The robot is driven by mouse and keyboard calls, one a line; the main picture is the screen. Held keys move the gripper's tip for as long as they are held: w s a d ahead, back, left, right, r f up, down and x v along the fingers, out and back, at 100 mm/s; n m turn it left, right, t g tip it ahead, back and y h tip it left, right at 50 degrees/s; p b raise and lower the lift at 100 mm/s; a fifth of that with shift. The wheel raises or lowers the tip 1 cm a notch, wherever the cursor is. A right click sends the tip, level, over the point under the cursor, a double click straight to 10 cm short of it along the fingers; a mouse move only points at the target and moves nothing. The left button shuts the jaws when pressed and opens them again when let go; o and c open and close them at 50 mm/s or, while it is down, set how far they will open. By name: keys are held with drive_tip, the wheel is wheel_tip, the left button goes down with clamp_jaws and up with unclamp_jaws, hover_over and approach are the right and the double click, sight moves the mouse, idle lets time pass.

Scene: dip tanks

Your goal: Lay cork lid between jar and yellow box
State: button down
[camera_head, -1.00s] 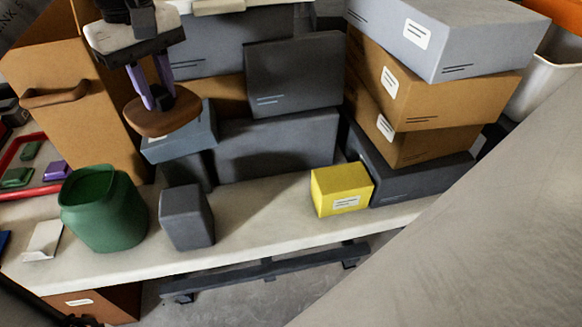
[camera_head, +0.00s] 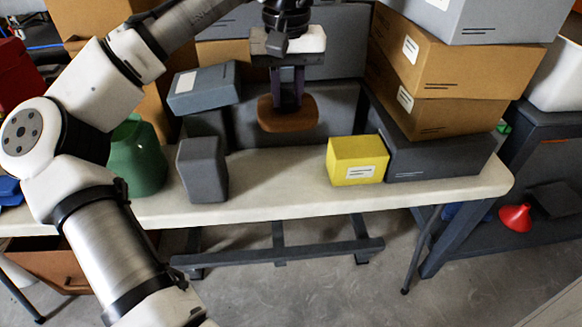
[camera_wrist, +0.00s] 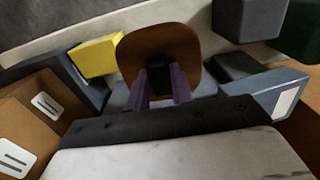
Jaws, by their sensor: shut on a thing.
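My gripper (camera_head: 287,98) is shut on the brown cork lid (camera_head: 288,118) and holds it above the table. In the wrist view the lid (camera_wrist: 166,42) sits between the purple fingers (camera_wrist: 162,95). The green jar (camera_head: 137,160) stands on the table at the left, partly hidden by my arm. The yellow box (camera_head: 356,160) stands to the right of the lid, near the table's front. It also shows in the wrist view (camera_wrist: 97,56). In the head view the lid is between jar and yellow box, higher than both.
A dark grey box (camera_head: 203,170) stands next to the jar, between it and the yellow box. The white table (camera_head: 270,180) has a bare stretch between the grey box and the yellow box. Stacked brown and grey boxes (camera_head: 450,85) rise at the right and back.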

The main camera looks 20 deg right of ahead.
sight(287, 95)
wheel_tip(287, 95, down, 16)
drive_tip(key=shift+r+b, duration=0.1)
drive_tip(key=shift+b, duration=0.6)
drive_tip(key=c, duration=1.2)
unclamp_jaws()
wheel_tip(287, 95, up, 12)
drive_tip(key=shift+p, duration=0.6)
